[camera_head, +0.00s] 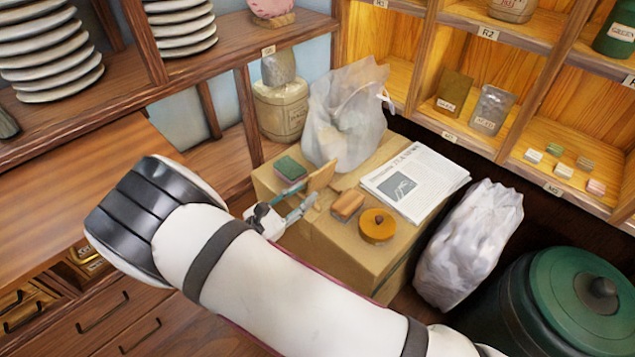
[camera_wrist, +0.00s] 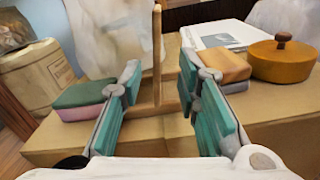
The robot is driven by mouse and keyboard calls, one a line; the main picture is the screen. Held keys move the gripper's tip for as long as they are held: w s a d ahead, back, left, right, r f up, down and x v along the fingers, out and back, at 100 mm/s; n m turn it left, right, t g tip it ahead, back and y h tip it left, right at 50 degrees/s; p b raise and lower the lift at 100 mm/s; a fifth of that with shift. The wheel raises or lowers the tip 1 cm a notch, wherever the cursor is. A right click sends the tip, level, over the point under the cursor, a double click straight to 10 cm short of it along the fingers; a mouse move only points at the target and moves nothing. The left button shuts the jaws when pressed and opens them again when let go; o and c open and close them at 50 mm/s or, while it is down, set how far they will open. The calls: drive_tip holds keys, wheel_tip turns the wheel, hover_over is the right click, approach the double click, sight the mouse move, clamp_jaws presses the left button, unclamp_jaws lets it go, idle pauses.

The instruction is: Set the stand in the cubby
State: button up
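A small wooden stand (camera_head: 321,177) with an upright back is on the cardboard box. In the wrist view the stand (camera_wrist: 157,55) shows as a thin upright post on a flat foot. My gripper (camera_head: 297,198) is low over the box's near left part. In the wrist view its teal-padded fingers (camera_wrist: 160,80) are apart, with the stand ahead between their tips; no contact shows. The wooden shelf has several cubbies, including one labelled R2 (camera_head: 488,34); which one the task means is unclear.
The box top (camera_head: 323,232) also holds a green-pink sponge (camera_head: 290,169), an orange-brown block (camera_head: 347,203), an orange lidded pot (camera_head: 377,226), a newspaper (camera_head: 415,182) and a plastic bag (camera_head: 345,115). A green bin (camera_head: 560,300) and white bag (camera_head: 467,245) stand right.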

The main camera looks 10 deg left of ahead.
sight(333, 172)
drive_tip(key=shift+x, duration=3.55)
drive_tip(key=shift+w+a+f, duration=0.1)
drive_tip(key=shift+f, duration=0.1)
clamp_jaws()
